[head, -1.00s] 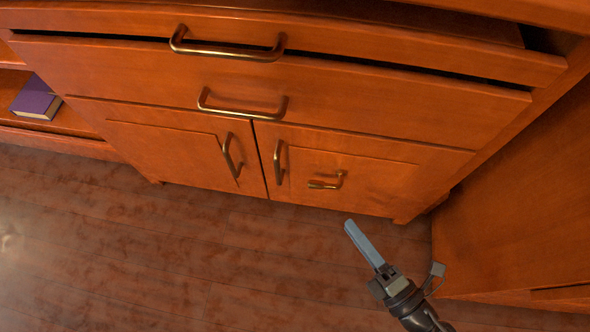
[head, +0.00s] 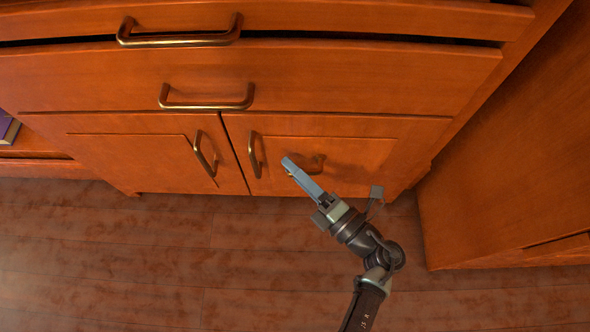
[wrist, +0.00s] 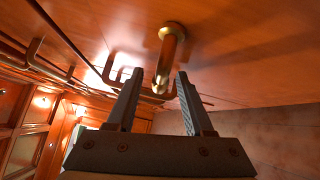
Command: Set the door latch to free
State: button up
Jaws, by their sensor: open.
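The door latch is a small brass lever on the right cabinet door (head: 370,152). My gripper is open, with a finger on either side of the stem's end. I cannot tell whether either finger touches it. The latch's setting is not clear.
The right door's pull handle (head: 254,155) is close to the left of my gripper, and the left door's handle (head: 205,154) is beyond it. Drawers with brass handles (head: 207,97) are above. A wooden cabinet side (head: 510,160) stands at the right. The floor in front is clear.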

jog(key=shift+a, duration=0.1)
grip_shut()
dwell(0.4)
jog(key=shift+r+m, duration=0.15)
jog(key=shift+m, duration=0.15)
grip_release()
